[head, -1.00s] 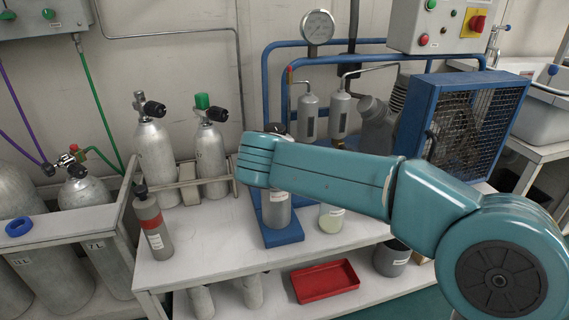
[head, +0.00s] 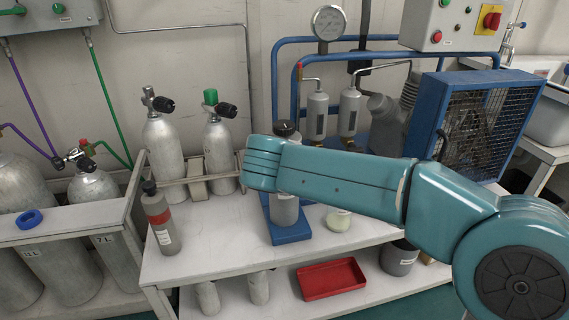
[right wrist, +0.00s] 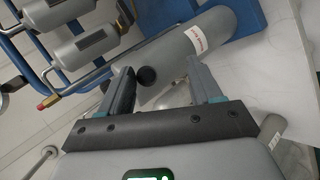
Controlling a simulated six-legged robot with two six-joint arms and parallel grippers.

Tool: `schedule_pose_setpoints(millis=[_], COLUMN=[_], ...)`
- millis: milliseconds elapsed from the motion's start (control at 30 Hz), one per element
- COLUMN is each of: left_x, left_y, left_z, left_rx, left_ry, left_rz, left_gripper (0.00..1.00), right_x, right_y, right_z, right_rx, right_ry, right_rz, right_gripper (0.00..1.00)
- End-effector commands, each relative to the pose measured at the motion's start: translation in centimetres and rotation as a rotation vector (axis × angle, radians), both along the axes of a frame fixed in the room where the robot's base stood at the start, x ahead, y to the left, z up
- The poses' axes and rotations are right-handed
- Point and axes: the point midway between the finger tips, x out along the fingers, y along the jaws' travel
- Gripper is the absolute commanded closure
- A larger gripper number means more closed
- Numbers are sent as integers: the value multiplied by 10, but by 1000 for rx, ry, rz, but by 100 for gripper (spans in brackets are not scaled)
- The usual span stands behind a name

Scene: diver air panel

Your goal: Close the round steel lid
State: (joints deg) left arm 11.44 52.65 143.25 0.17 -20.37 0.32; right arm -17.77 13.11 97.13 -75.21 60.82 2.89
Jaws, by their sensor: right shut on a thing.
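A grey canister (head: 285,208) with a white label stands on a blue base on the bench in the head view. A dark round top (head: 286,129) shows just above my right arm, which crosses in front of the canister. In the right wrist view the labelled grey cylinder (right wrist: 195,45) lies beyond my right gripper (right wrist: 160,68). My left gripper is out of view.
Steel air bottles (head: 165,150) and a grey bottle with a red band (head: 160,215) stand left of the canister. A small jar (head: 338,219) is close on its right. Blue pipes and a caged fan (head: 480,115) stand behind. A red tray (head: 331,277) lies below.

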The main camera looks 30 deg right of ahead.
Motion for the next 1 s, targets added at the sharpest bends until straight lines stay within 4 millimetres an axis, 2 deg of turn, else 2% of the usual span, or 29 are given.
schedule_pose_setpoints(millis=[33, 300, 500, 700, 1000], left_x=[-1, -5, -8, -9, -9], left_y=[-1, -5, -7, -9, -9], left_z=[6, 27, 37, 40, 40], left_rx=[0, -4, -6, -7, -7], left_ry=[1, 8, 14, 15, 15], left_rz=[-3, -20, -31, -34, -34], left_gripper=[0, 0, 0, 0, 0], right_x=[-7, -52, -78, -90, -91], right_y=[9, 45, 66, 75, 75], right_z=[8, 54, 78, 87, 87], right_rx=[4, 3, 2, 2, 1], right_ry=[4, 0, 1, 1, 1], right_rz=[9, 6, 2, -1, -3], right_gripper=[48, 48, 48, 48, 48])
